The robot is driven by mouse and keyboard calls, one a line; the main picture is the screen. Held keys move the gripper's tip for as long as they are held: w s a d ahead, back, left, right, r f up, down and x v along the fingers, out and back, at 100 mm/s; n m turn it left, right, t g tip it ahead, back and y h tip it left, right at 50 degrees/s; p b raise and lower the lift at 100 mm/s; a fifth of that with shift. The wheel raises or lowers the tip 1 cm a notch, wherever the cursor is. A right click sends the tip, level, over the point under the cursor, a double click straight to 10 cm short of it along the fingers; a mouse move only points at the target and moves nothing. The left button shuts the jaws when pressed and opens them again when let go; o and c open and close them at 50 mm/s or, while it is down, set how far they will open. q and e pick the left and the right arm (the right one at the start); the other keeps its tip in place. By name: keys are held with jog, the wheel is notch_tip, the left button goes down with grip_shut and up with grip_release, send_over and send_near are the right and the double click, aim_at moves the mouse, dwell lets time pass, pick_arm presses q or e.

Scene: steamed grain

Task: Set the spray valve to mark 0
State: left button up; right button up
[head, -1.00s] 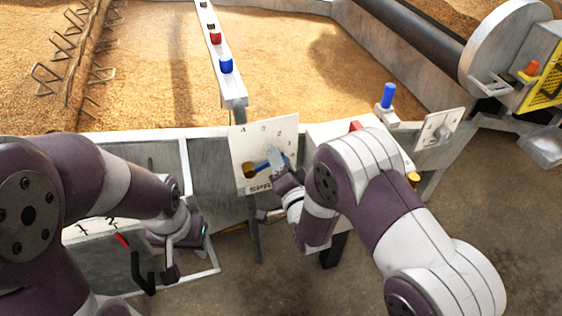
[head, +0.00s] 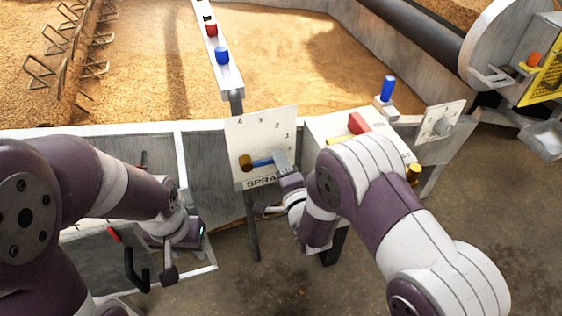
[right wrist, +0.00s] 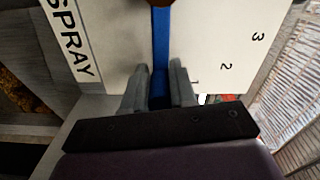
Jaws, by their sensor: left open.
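The spray panel (head: 262,130) is a white board marked SPRAY, with numbers along its upper and right edges. Its valve has a brown-gold hub (head: 245,162) and a blue lever (head: 262,162) pointing right, just below mark 1. My right gripper (head: 281,162) is at the lever's outer end. In the right wrist view the two grey fingers (right wrist: 160,85) lie close on both sides of the blue lever (right wrist: 160,45) and look shut on it. Mark 0 is hidden behind the gripper. My left gripper (head: 152,275) is open and empty at the lower left, away from the panel.
A rail with a blue knob (head: 222,55) and a red knob (head: 211,30) runs over the grain bed (head: 280,80). Right of the panel are a red block (head: 358,123), a blue handle (head: 388,88) and a second white panel (head: 438,122). My right arm fills the lower right.

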jog(key=o, duration=0.3)
jog(key=p+v, duration=0.3)
jog(key=v, duration=0.9)
jog(key=shift+s, duration=0.35)
jog(key=shift+d, duration=0.15)
